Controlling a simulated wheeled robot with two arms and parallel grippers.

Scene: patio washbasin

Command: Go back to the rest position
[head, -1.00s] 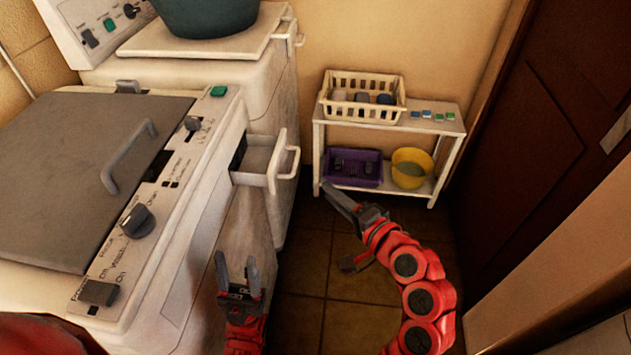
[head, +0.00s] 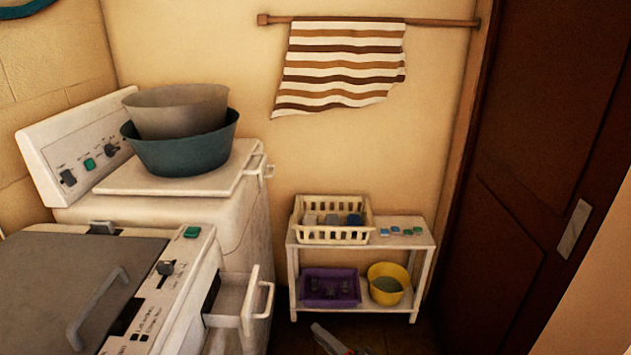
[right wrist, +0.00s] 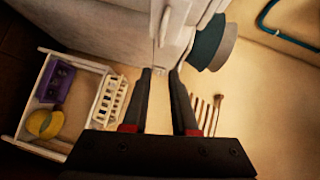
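My right gripper (head: 328,338) shows only in part at the bottom edge of the head view, in front of the white shelf. In the right wrist view its two dark fingers (right wrist: 159,74) are apart, with nothing seen between them. My left gripper is not in view in either current picture. The white washing machine (head: 185,285) is at the left with its small drawer (head: 228,307) pulled out. The right gripper is to the right of the drawer and apart from it.
The shelf (head: 427,243) holds a cream basket (head: 334,235), purple basket (head: 318,303) and yellow bowl (head: 389,270). Grey (head: 175,113) and teal basins (head: 178,158) are stacked on the rear machine (head: 110,176). A striped towel (head: 340,62) hangs behind. A brown door (head: 530,170) stands right.

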